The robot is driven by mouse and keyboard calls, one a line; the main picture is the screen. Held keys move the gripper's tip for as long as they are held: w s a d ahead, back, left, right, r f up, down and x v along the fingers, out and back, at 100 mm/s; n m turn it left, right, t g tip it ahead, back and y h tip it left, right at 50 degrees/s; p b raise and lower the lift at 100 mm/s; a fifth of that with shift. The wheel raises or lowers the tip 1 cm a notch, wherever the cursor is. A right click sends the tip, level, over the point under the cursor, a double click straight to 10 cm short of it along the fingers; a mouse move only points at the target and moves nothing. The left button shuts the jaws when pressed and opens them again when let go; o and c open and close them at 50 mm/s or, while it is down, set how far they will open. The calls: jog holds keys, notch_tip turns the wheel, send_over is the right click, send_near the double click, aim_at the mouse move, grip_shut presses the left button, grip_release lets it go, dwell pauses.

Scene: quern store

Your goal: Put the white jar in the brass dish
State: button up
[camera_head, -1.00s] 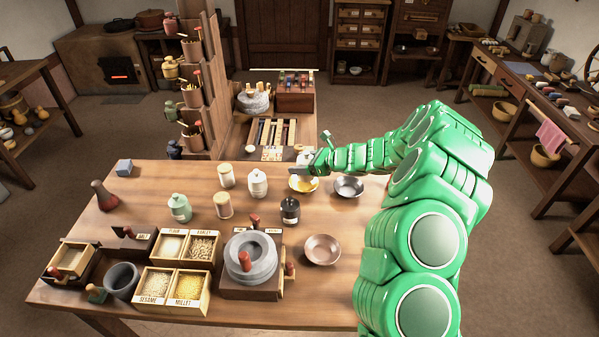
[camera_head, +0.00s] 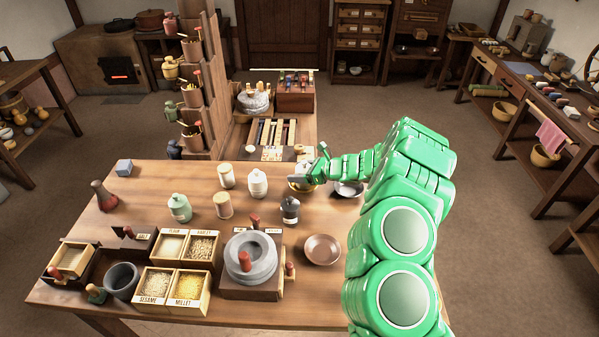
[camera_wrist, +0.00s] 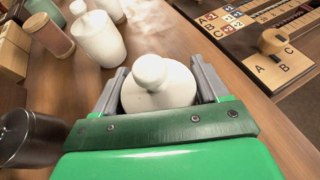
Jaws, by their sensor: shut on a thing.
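My gripper (camera_head: 307,173) is at the far right of the table and is shut on the white jar. In the wrist view the white jar (camera_wrist: 158,90), with its round-knobbed lid, sits upright between the two grey jaws. I cannot tell whether the jar's base touches the dish. In the wrist view the dish is not visible.
A steel bowl (camera_head: 348,189) stands close to the right, partly behind my arm. A dark lidded jar (camera_head: 290,211) and another white lidded jar (camera_head: 257,184) stand to the left. A copper dish (camera_head: 322,249) lies nearer the front. Bare table lies between them.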

dwell(0.3)
jog(key=o, duration=1.3)
jog(key=shift+f, duration=0.1)
jog(key=shift+o, duration=0.2)
jog(key=shift+d+r, duration=0.25)
jog(key=shift+d, duration=0.05)
jog(key=v, duration=1.1)
jog(key=shift+s+d, duration=0.15)
jog(key=shift+s, duration=0.05)
jog(key=shift+r, duration=0.1)
